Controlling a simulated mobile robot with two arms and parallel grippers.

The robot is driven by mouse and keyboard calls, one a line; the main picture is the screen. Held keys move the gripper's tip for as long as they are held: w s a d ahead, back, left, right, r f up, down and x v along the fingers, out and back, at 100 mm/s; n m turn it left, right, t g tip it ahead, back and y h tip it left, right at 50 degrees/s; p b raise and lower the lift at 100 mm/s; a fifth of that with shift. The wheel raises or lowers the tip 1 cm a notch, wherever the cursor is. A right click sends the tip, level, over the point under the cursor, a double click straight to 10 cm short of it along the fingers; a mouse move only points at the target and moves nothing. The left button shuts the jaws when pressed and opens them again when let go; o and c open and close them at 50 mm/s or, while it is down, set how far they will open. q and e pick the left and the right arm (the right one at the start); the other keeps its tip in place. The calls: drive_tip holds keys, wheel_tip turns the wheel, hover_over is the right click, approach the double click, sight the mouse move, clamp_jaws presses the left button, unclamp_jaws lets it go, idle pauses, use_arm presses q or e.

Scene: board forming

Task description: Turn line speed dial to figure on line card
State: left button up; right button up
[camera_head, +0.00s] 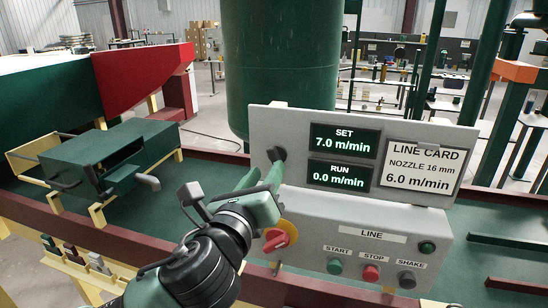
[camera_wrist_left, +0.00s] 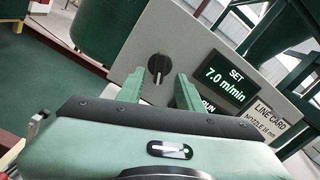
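The line speed dial (camera_head: 277,155) is a black knob on the grey upper panel (camera_head: 262,118), left of the displays. The SET display (camera_head: 343,141) reads 7.0 m/min and the RUN display (camera_head: 340,176) reads 0.0 m/min. The line card (camera_head: 422,170) reads nozzle 16 mm, 6.0 m/min. My left gripper (camera_head: 262,175) is open, its green fingers pointing at the panel just below the dial. In the left wrist view the dial (camera_wrist_left: 158,64) shows between and beyond the two fingertips; contact cannot be told. My right gripper is not in view.
Below is a sloped LINE box with START (camera_head: 334,266), STOP (camera_head: 371,273) and SHAKE (camera_head: 407,280) buttons. A red and yellow knob (camera_head: 281,236) sits close beside my left wrist. A green tank (camera_head: 278,65) stands behind the panel. A green machine (camera_head: 100,160) stands at left.

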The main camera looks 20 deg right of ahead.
sight(273, 160)
use_arm(q)
drive_tip(key=p+x, duration=0.2)
drive_tip(key=x, duration=0.3)
drive_tip(key=shift+w+d, duration=0.15)
drive_tip(key=shift+w, duration=0.05)
drive_tip(key=shift+w+d, duration=0.35)
drive_tip(key=shift+w, duration=0.15)
clamp_jaws()
